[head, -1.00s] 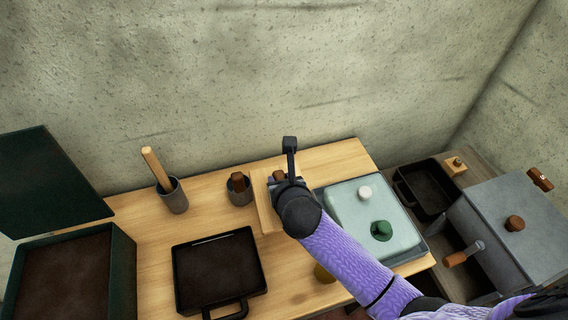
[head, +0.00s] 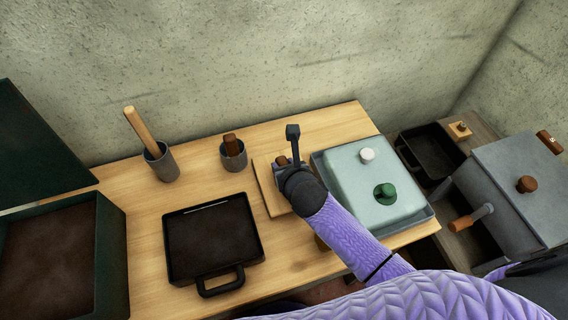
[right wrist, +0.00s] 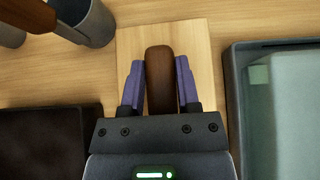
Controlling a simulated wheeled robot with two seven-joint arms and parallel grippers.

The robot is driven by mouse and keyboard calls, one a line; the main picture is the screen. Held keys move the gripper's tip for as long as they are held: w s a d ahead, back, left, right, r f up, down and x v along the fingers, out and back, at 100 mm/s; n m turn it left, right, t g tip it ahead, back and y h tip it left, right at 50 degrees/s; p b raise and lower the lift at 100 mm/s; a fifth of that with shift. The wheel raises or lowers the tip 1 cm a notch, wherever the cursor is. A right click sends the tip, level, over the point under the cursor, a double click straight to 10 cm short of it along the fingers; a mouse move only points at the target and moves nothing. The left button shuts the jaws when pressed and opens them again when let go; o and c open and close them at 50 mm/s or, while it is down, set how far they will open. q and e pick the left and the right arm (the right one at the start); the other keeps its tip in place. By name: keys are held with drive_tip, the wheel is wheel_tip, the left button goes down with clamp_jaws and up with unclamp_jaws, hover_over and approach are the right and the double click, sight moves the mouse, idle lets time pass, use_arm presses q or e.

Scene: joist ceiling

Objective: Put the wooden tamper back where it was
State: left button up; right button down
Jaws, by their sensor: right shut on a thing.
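The wooden tamper, a brown rounded wooden piece (right wrist: 160,75), is between the two purple fingers of my right gripper (right wrist: 160,80) in the right wrist view. The fingers are shut on its sides. In the head view my right gripper (head: 290,172) is over a pale wooden board (head: 266,190), and only a bit of the tamper (head: 282,160) shows past it. The board also shows under the tamper in the right wrist view (right wrist: 196,48). The tamper's lower end is hidden, so I cannot tell whether it touches the board. My left gripper is not in view.
Left of the board are a short grey cup (head: 233,160) with a brown-handled thing, a taller cup (head: 164,168) with a pale stick, and a black case (head: 212,240). A pale green lidded box (head: 345,185) stands close on the right.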

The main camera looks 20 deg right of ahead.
drive_tip(key=shift+f+b, duration=0.3)
drive_tip(key=shift+f, duration=0.25)
idle(0.4)
drive_tip(key=shift+c, duration=1.2)
unclamp_jaws()
